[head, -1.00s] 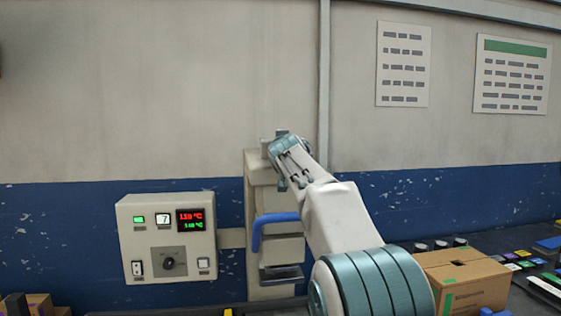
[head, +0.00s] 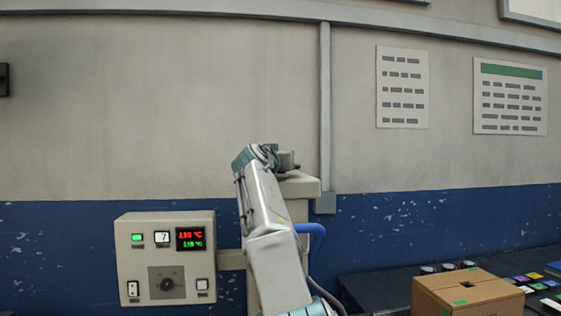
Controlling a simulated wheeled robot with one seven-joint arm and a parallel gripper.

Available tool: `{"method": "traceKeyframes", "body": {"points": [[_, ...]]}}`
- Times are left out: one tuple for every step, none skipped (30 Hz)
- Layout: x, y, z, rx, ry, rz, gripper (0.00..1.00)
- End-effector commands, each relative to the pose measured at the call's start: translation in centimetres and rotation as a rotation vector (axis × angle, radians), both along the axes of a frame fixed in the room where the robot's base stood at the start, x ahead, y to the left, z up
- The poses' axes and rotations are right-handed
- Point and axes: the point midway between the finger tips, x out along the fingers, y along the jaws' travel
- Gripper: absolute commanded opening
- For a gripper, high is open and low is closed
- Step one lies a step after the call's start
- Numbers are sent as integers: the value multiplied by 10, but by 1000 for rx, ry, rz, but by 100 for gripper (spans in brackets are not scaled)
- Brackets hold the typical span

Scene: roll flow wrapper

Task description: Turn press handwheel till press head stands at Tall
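The cream press (head: 302,187) stands against the wall right of the control box, its front mostly hidden by my arm. A grey round part (head: 287,160) sits on its top; it may be the handwheel, but too little shows to be sure. My gripper (head: 268,156) is at the press top, on the left side of that grey part. Its fingers are hidden, so I cannot tell whether it is open or touching. A blue bent handle (head: 316,240) shows right of my arm. The press head and any Tall mark are hidden.
A control box (head: 166,258) with a lit display and a knob is joined to the press at left. A cardboard box (head: 467,298) stands on the dark bench (head: 375,290) at right, with small coloured pieces behind it.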

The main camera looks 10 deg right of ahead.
Motion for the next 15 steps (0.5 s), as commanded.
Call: {"method": "traceKeyframes", "body": {"points": [[1,1,-1,-2,2,-11,16],[1,1,0,-3,2,-18,16],[1,1,0,-2,1,-26,16],[1,1,0,-2,1,-30,16],[1,1,0,-1,2,-34,16],[1,1,0,-1,2,-38,16],[1,1,-1,-1,1,-41,16],[1,1,-1,0,2,-43,16],[1,1,-1,0,2,-44,16],[1,1,-1,0,2,-45,16],[1,1,-1,0,2,-45,16],[1,1,-1,0,2,-46,16],[1,1,-1,0,2,-46,16],[1,1,-1,0,2,-46,16],[1,1,-1,0,2,-45,16]]}}
